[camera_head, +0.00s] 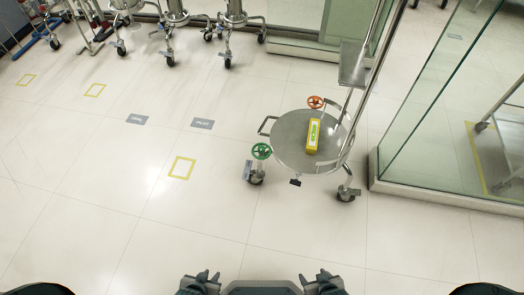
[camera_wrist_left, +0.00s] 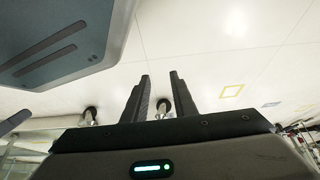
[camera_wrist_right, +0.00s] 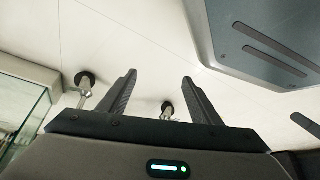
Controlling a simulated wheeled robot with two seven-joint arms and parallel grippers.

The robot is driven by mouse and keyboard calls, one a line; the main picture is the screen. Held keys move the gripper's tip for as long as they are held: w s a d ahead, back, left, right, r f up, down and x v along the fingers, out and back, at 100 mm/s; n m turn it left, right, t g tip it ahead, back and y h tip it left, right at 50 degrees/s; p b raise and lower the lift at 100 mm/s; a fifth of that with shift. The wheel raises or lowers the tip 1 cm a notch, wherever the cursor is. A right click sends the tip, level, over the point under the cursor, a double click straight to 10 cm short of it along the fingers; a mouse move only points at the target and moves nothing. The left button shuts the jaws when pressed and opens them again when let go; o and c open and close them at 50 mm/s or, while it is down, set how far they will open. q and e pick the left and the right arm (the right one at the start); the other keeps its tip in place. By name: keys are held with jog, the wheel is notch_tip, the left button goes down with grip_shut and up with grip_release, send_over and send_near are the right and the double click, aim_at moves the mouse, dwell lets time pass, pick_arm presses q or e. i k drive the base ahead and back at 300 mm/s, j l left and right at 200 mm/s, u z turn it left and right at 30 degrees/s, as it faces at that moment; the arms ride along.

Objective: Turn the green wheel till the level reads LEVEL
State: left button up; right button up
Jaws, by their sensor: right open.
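The green wheel (camera_head: 261,151) sits on a caster leg at the left front of a round steel cart top (camera_head: 285,138). A yellow level (camera_head: 313,136) with a green window lies on that top; its reading is too small to tell. My left gripper (camera_head: 208,275) is at the bottom edge of the head view, apart from the cart, open and empty; it also shows in the left wrist view (camera_wrist_left: 160,75). My right gripper (camera_head: 314,276) is open and empty, also low and apart from the cart; it shows in the right wrist view (camera_wrist_right: 160,75).
An orange-red wheel (camera_head: 315,102) is on the cart's far side. A dark foot or lever (camera_head: 295,182) juts below its front. A glass wall (camera_head: 440,100) on a curb stands to the right. Wheeled stands (camera_head: 175,20) line the back. The floor in front is clear.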

aim_at(261, 148)
jog(key=z, duration=0.5)
jog(key=i+j+z, duration=0.1)
jog(key=j+z, duration=0.6)
jog(key=z, duration=0.2)
jog(key=j+z, duration=0.4)
jog(key=k+j+z, duration=0.1)
jog(key=j, duration=0.35)
jog(key=k+j+z, duration=0.15)
jog(key=j, duration=0.3)
jog(key=k+j+z, duration=0.1)
jog(key=j, duration=0.3)
jog(key=k+j+z, duration=0.15)
jog(key=j, duration=0.3)
jog(key=k+j+z, duration=0.1)
jog(key=j, duration=0.3)
jog(key=k+j, duration=0.2)
jog(key=j, duration=0.15)
jog(key=k+j, duration=0.15)
jog(key=j, duration=0.2)
jog(key=k+j, duration=0.2)
jog(key=j, duration=0.2)
